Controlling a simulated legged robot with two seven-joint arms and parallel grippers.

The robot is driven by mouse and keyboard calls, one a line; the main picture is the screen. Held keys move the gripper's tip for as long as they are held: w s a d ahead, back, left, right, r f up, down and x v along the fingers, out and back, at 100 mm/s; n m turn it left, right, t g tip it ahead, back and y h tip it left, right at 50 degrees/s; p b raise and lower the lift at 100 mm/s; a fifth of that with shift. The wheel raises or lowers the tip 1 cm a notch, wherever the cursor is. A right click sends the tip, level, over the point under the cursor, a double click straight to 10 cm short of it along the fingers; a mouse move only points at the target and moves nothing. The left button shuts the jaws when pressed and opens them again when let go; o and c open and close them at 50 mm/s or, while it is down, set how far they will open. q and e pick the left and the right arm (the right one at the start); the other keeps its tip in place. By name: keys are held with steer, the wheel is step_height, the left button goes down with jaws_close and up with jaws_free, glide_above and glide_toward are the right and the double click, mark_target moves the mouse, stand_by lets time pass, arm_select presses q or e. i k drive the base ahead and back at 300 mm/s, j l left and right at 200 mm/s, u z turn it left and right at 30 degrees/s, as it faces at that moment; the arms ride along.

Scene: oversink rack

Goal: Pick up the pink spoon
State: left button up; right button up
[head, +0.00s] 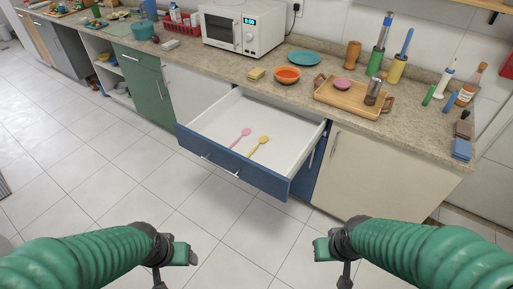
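The pink spoon (241,137) lies in the open drawer (265,115), on its white bottom towards the front. A yellow spoon (259,145) lies just to its right, apart from it. My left gripper (182,262) is in the lower left, over the floor, well in front of the drawer. My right gripper (329,257) is in the lower middle right, also away from the drawer. I see no thing held in either gripper. Their finger gaps are too unclear to tell open from shut.
The drawer's blue front (228,166) sticks out over the floor. Above it, the counter (232,72) holds a microwave (243,27), an orange bowl (287,75), a teal plate (304,58) and a wooden tray (352,96). Tiled floor (250,225) between me and the cabinets is clear.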

mark_target(246, 130)
steer(key=i+j+u, duration=0.2)
steer(key=i, duration=0.7)
steer(key=i+j+u, duration=0.25)
steer(key=i, duration=0.65)
